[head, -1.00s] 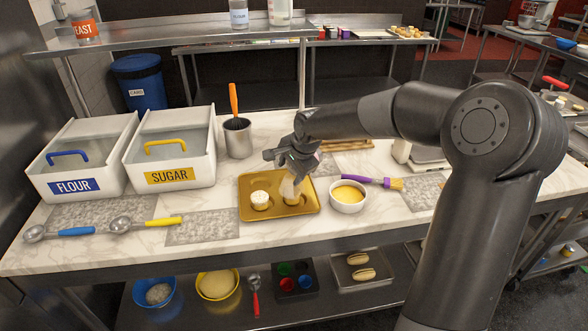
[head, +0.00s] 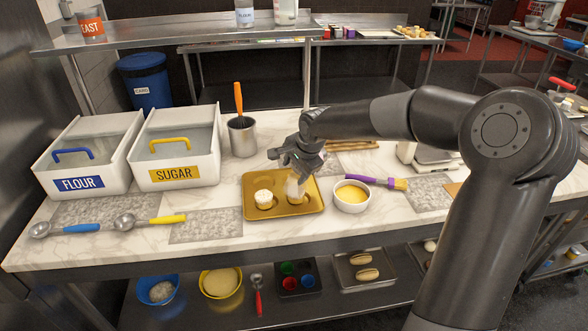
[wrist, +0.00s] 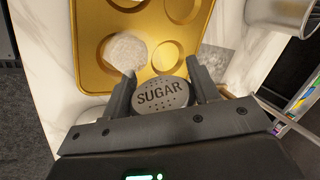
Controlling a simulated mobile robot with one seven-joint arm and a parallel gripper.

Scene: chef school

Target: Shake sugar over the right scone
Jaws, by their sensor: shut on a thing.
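My gripper (head: 292,166) is above the right half of a gold tray (head: 250,207). It is shut on a sugar shaker (wrist: 161,95), whose grey perforated lid reads SUGAR between the fingers in the wrist view. In the head view the shaker (head: 294,184) is a pale, blurred shape under the fingers, over the tray's right well. A white-topped scone (head: 263,197) sits in the left well. The right scone is largely hidden behind the shaker. The wrist view shows one whitish round top (wrist: 125,50) in a well; I cannot tell which scone it is.
A bowl of yellow liquid (head: 352,196) stands close right of the tray, with a purple-handled brush (head: 375,181) behind it. A metal pot (head: 242,137) stands behind the tray. The sugar bin (head: 177,172) and flour bin (head: 80,180) are left. Measuring scoops (head: 125,221) lie at front left.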

